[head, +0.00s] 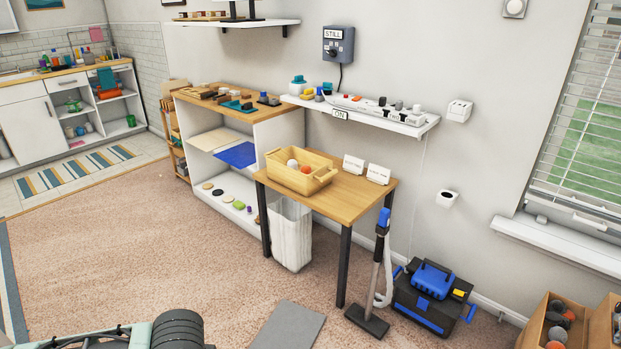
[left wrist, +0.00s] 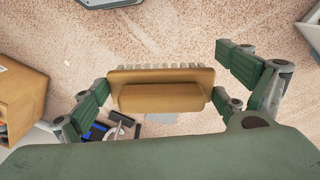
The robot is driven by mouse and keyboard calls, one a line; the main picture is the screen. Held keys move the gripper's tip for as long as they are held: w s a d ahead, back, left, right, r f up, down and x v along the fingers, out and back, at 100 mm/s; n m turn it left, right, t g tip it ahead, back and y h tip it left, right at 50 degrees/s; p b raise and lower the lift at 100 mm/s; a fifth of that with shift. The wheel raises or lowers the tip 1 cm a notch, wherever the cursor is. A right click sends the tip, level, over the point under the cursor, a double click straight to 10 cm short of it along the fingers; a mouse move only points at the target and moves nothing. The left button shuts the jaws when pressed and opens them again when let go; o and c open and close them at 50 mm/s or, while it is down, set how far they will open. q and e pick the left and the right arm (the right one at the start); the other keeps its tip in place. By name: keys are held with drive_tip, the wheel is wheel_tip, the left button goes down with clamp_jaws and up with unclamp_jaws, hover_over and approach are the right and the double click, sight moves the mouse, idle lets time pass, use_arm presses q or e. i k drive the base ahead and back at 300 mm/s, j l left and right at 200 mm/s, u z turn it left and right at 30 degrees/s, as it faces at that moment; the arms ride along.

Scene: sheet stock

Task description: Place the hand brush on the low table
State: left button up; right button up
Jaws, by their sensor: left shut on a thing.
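The hand brush (left wrist: 160,97) has a tan wooden body and pale bristles along its far edge. In the left wrist view my left gripper (left wrist: 165,80) is shut on it, with green fingers at both ends, and holds it above the carpet. The head view shows neither the brush nor the gripper, only part of my arm at the bottom left. A wooden-topped table (head: 345,198) with dark legs stands in the middle of the head view; it may be the low table. My right gripper is in neither view.
A wooden basket (head: 290,179) with balls and two white cards (head: 378,174) stand on the table; its front right top is bare. A floor brush (head: 368,320), blue-black toolbox (head: 425,305) and white bin (head: 290,240) stand around it. A grey mat (head: 288,328) lies in front.

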sight(332, 204)
drive_tip(key=i+z, duration=0.25)
drive_tip(key=i, duration=0.25)
drive_tip(key=i+j+z, duration=0.25)
drive_tip(key=i, duration=0.25)
drive_tip(key=i+j+z, duration=0.25)
drive_tip(key=i, duration=0.25)
drive_tip(key=i+j+z, duration=0.25)
drive_tip(key=i, duration=0.25)
drive_tip(key=j, duration=0.1)
